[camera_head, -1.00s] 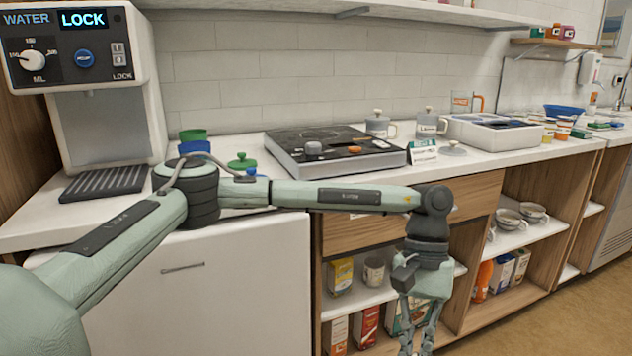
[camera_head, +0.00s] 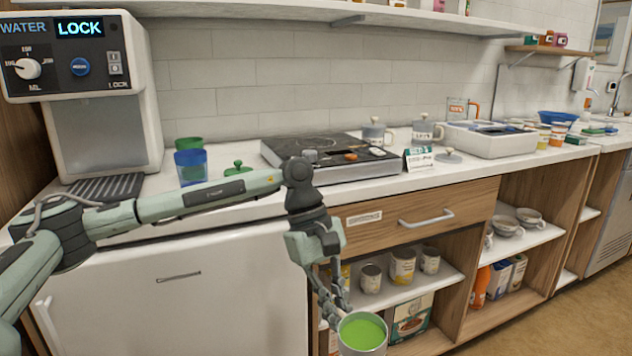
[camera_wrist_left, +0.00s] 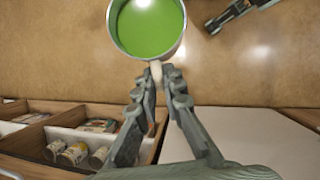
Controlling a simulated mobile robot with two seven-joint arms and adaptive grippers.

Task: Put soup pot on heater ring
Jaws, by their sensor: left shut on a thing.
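The soup pot (camera_head: 362,345) is a round metal pot full of green soup, low in front of the open shelves. It also shows at the top of the left wrist view (camera_wrist_left: 112,32). My left gripper (camera_head: 341,303) is shut on the pot's pale handle, which shows between the fingertips in the left wrist view (camera_wrist_left: 157,75). The pot looks about upright, clear of the counter. The heater ring (camera_head: 312,142) is on the black top of a flat cooker on the counter, above and behind the gripper.
The drawer front (camera_head: 420,215) and its handle lie between the pot's height and the counter. A sign card (camera_head: 418,159), grey lidded pots and a white tray (camera_head: 495,142) stand right of the cooker. A green lid (camera_head: 238,169) and blue cup (camera_head: 191,168) stand left.

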